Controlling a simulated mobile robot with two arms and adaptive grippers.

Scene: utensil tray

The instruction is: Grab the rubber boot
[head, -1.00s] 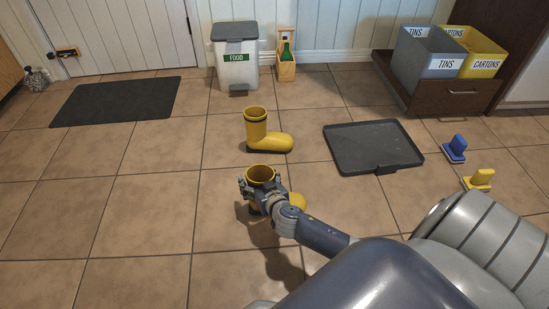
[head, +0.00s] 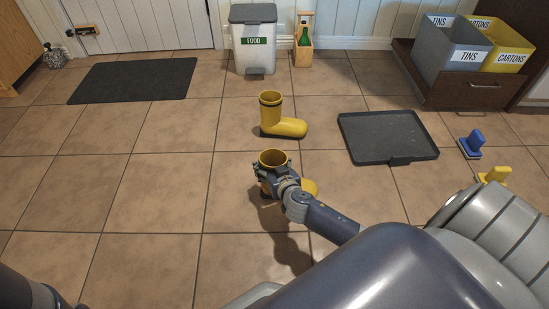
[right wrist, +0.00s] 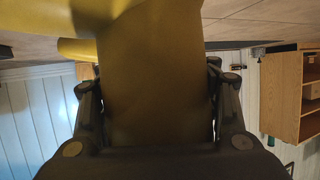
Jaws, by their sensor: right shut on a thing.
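A yellow rubber boot (head: 273,157) stands upright on the tiled floor in front of my right arm, its toe to the right. My right gripper (head: 273,173) is shut on its shaft, with a finger on each side. In the right wrist view the yellow shaft (right wrist: 155,75) fills the space between the fingers (right wrist: 158,105). Whether the sole touches the floor I cannot tell. A second yellow boot (head: 271,107) with a dark band near its top stands just behind, apart from the held one. My left gripper is out of view.
A black tray (head: 388,156) lies right of the boots. Blue (head: 471,144) and yellow (head: 494,174) brush-like items lie further right. A dark mat (head: 135,80), food bin (head: 254,60), bottle carrier (head: 303,60) and sorting bins (head: 455,62) stand behind. The floor to the left is clear.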

